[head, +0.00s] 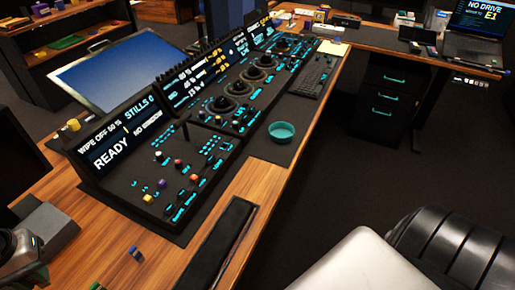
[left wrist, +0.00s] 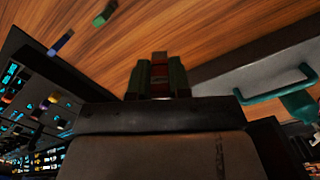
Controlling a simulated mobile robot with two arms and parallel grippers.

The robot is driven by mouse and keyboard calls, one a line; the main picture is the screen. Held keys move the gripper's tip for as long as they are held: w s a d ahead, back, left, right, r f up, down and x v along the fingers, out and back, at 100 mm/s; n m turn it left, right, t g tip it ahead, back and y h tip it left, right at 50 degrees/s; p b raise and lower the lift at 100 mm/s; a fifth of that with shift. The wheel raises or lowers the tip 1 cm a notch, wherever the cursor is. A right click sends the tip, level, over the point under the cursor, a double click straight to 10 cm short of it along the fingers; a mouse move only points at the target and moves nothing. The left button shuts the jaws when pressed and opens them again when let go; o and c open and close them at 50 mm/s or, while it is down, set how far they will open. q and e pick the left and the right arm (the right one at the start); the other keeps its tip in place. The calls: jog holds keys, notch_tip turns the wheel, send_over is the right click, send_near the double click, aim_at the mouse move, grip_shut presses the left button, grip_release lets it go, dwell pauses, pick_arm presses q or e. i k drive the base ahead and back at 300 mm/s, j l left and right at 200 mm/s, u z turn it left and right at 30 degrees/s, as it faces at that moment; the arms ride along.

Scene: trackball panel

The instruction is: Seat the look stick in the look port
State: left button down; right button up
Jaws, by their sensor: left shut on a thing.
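My left gripper (head: 36,272) is at the lower left edge of the head view, over the near end of the wooden desk. In the left wrist view its green fingers (left wrist: 160,80) are shut on a small dark red stick (left wrist: 159,70). Most of the stick is hidden between the fingers. A small blue stick (head: 136,253) and a green stick (head: 95,286) lie apart on the desk. They also show in the left wrist view, the blue one (left wrist: 60,43) and the green one (left wrist: 104,14). I cannot make out the look port. My right gripper is not in view.
The black control panel (head: 130,185), with lit screens and knobs, stands along the desk. A dark padded strip (head: 222,243) runs along the front edge. Bare wood (head: 105,245) lies between panel and gripper. A black chair (head: 455,240) stands right.

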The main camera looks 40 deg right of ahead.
aim_at(224, 150)
jog(key=i+l+z, duration=0.25)
jog(key=l+z, duration=0.15)
jog(key=i+l+z, duration=0.4)
jog(key=l, duration=0.2)
